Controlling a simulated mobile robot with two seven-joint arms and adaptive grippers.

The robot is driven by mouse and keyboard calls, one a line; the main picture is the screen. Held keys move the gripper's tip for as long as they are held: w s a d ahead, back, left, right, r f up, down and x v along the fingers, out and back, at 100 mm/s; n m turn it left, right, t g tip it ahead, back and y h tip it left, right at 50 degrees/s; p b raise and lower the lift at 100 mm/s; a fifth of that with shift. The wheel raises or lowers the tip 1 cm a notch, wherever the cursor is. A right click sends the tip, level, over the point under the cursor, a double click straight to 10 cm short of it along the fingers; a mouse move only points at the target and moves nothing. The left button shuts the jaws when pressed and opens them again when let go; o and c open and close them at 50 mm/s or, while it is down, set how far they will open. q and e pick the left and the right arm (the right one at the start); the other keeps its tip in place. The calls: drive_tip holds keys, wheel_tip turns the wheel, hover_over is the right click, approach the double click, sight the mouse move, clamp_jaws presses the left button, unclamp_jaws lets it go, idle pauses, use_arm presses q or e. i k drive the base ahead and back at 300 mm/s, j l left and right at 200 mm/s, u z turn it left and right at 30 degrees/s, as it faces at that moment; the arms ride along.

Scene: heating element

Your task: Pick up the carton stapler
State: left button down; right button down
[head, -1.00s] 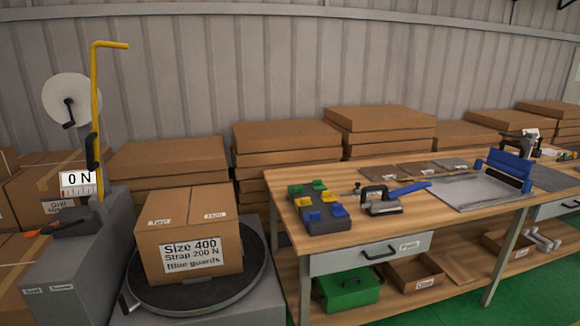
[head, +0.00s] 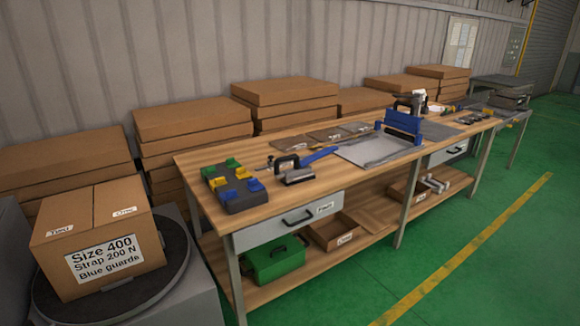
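No tool here can be made out for certain as the carton stapler. A hand tool with a long blue handle (head: 300,167) and a metal base lies on the left half of the wooden workbench (head: 260,210). A dark upright tool (head: 411,102) with a white paper or label by it stands farther back on the bench; its details are too small to tell. Neither of my grippers is in view.
A tray of coloured clips (head: 233,188) and a blue-barred device (head: 402,126) share the bench. A labelled carton (head: 97,240) sits on a round turntable (head: 177,250) at left. A green box (head: 275,258) is on the lower shelf. The green floor (head: 480,250) at right is clear.

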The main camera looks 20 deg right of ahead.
sight(296, 175)
drive_tip(key=i+l, duration=0.35)
drive_tip(key=l, duration=0.15)
drive_tip(key=i+l, duration=0.35)
drive_tip(key=l, duration=0.15)
drive_tip(key=i+l, duration=0.3)
drive_tip(key=l, duration=0.25)
drive_tip(key=i+l, duration=0.35)
drive_tip(key=l, duration=0.15)
